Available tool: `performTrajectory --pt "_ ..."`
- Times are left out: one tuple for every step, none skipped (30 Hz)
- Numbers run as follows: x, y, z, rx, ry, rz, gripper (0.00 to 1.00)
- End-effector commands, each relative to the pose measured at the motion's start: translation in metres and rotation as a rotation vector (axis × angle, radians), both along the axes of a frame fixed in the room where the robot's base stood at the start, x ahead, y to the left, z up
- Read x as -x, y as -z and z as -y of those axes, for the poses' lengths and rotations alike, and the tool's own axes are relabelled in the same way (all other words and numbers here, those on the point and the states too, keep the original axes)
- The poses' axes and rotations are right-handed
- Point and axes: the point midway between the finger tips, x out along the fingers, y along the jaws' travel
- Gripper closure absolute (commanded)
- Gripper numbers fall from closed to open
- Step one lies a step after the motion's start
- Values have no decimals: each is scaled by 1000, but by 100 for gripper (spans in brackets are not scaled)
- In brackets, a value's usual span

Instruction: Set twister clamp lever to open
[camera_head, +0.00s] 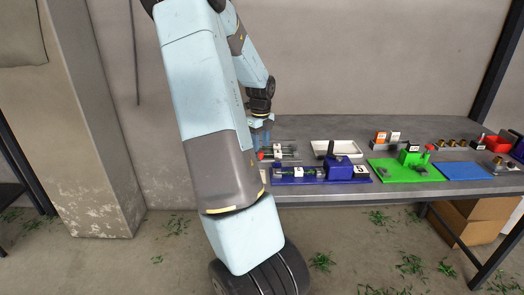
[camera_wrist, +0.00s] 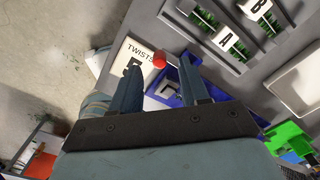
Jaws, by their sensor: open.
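The twister is a blue device (camera_head: 342,168) along the front edge of the table, left of the green one, in the head view. A red round knob (camera_wrist: 159,59), which looks like the end of the clamp lever, shows between my fingertips in the wrist view. A red spot, likely the same knob (camera_head: 261,155), shows just below my fingers in the head view. My gripper (camera_wrist: 160,64) is open, with one finger on each side of the knob in the picture. I cannot tell whether either finger touches it. The lever's shaft and angle are not clear.
A white "TWISTS" card (camera_wrist: 134,53) lies beside the left finger. Racks labelled A and B (camera_wrist: 232,44) stand behind the twister. A white tray (camera_head: 322,149), a green device (camera_head: 385,172) and a blue mat (camera_head: 465,171) occupy the table to the right.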

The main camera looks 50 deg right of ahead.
Motion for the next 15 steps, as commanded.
performTrajectory --pt "-1 -11 0 2 -1 3 55" --pt "-1 -17 0 2 -2 3 55" --pt "-1 -25 0 2 -2 4 55" --pt "-1 -31 0 1 -1 3 55" --pt "-1 -37 0 3 -1 3 55" --pt "-1 -45 0 2 -2 3 55" --pt "-1 -50 0 2 -2 4 55" --pt "-1 -55 0 2 -1 3 55" --pt "0 -62 0 2 0 2 55" --pt "0 -66 0 2 0 2 55" --pt "-1 -70 0 3 0 3 55" --pt "-1 -75 0 2 -1 3 55" --pt "-1 -78 0 1 -1 2 55" --pt "-1 -81 0 2 -1 1 55" --pt "-1 -84 0 2 0 0 55"
